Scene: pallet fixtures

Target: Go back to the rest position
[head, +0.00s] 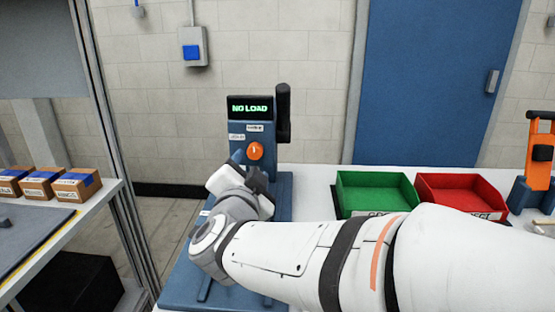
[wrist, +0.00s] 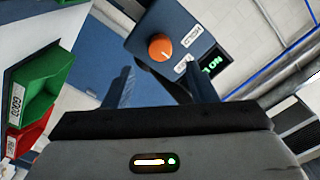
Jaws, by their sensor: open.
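My gripper (wrist: 158,88) is open, with its two dark fingers apart and nothing between them in the wrist view. In the head view my white arm reaches in from the lower right, and its wrist is just in front of a blue test machine (head: 250,128). The fingers are mostly hidden there behind the wrist. The machine has an orange knob (head: 255,151) and a screen (head: 250,108) that reads "NO LOAD". In the wrist view the knob (wrist: 160,47) is beyond the fingertips. I cannot tell whether a finger touches the machine.
A green bin (head: 376,186) and a red bin (head: 462,190) stand on the white bench to the right, partly behind my arm. An orange device (head: 540,150) is at far right. A shelf with several cardboard boxes (head: 76,184) is at left, beside a metal post (head: 108,130).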

